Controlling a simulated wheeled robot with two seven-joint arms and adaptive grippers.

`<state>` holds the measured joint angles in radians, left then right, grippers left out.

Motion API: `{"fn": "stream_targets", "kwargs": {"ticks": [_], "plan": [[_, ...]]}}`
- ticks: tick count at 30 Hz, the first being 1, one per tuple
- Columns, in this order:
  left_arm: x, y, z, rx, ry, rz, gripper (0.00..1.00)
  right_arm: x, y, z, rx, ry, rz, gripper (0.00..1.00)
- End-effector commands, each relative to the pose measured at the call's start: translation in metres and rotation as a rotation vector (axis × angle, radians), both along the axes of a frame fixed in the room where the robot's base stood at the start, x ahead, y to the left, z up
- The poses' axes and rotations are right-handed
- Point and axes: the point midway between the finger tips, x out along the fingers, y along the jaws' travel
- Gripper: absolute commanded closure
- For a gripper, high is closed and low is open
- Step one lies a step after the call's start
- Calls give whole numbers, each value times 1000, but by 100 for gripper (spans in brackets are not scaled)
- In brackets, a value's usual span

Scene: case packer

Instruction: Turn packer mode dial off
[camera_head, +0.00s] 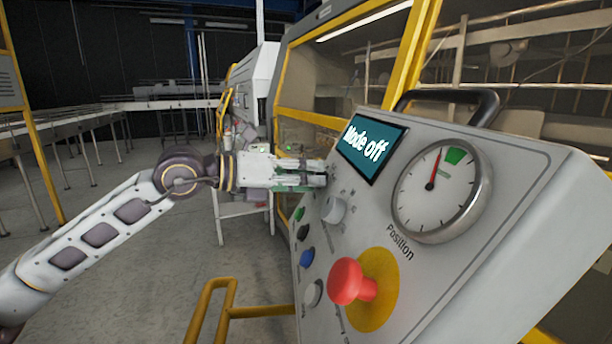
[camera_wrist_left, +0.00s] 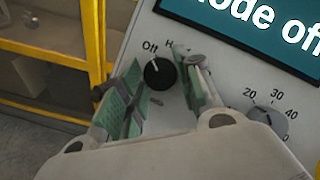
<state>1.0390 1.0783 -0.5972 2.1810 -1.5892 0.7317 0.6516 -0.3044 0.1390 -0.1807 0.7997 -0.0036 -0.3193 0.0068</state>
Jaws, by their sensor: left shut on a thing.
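The packer's control panel (camera_head: 520,190) fills the right of the head view. Its screen (camera_head: 372,148) reads "Mode off". The black mode dial (camera_wrist_left: 160,73) shows in the left wrist view, its pale pointer mark toward the "Off" label. My left gripper (camera_head: 318,174) reaches the panel from the left, just left of the screen, and hides the dial in the head view. My right gripper is not in view.
A grey numbered knob (camera_head: 333,210) sits just below my left gripper. A red mushroom button (camera_head: 352,281) on a yellow disc sticks out lower down. A round gauge (camera_head: 437,191) and a black handle (camera_head: 487,107) are to the right. A yellow rail (camera_head: 212,308) stands in front.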

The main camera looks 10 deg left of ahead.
Motion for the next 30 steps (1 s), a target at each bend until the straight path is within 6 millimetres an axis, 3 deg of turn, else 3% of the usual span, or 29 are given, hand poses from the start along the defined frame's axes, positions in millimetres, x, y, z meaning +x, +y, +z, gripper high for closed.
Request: {"fn": "stream_targets", "kwargs": {"ticks": [8,9,14,30], "plan": [[1,1,1,-1,-2,2,90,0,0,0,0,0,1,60],[1,1,1,-1,-2,2,64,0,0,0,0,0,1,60],[0,1,0,-1,-1,1,45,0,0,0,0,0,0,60],[-2,4,0,0,1,1,45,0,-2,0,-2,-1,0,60]]}}
